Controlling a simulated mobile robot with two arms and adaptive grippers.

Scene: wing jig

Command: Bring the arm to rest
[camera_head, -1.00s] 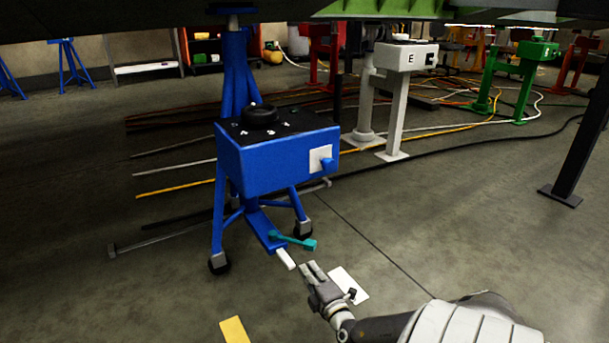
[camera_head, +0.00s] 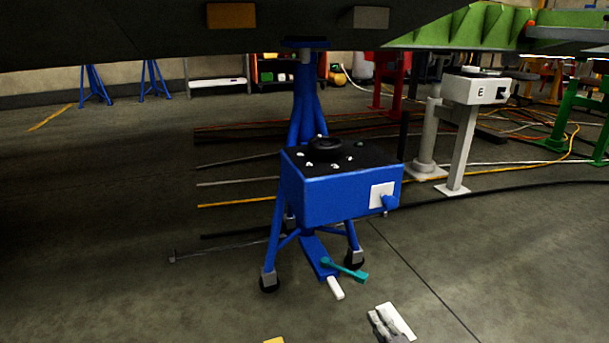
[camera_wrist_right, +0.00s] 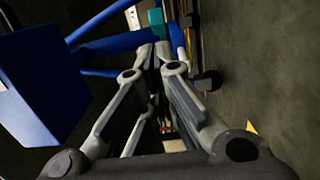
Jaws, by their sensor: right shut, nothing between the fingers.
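My right gripper (camera_head: 378,322) shows at the bottom edge of the head view, with only its fingers in the picture. It is shut and empty, in front of the blue wheeled stand (camera_head: 340,200). The teal handle (camera_head: 345,270) and the white-tipped pedal (camera_head: 335,288) at the stand's foot are apart from it, farther back. In the right wrist view the gripper's fingers (camera_wrist_right: 154,55) come together, with the blue stand box (camera_wrist_right: 40,85) to the left and the teal handle (camera_wrist_right: 157,20) beyond the fingertips. My left gripper is not in view.
A dark wing structure (camera_head: 150,30) hangs overhead. A grey stand (camera_head: 460,140) with a box marked E stands at the right. Cables and rods lie on the floor behind the blue stand.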

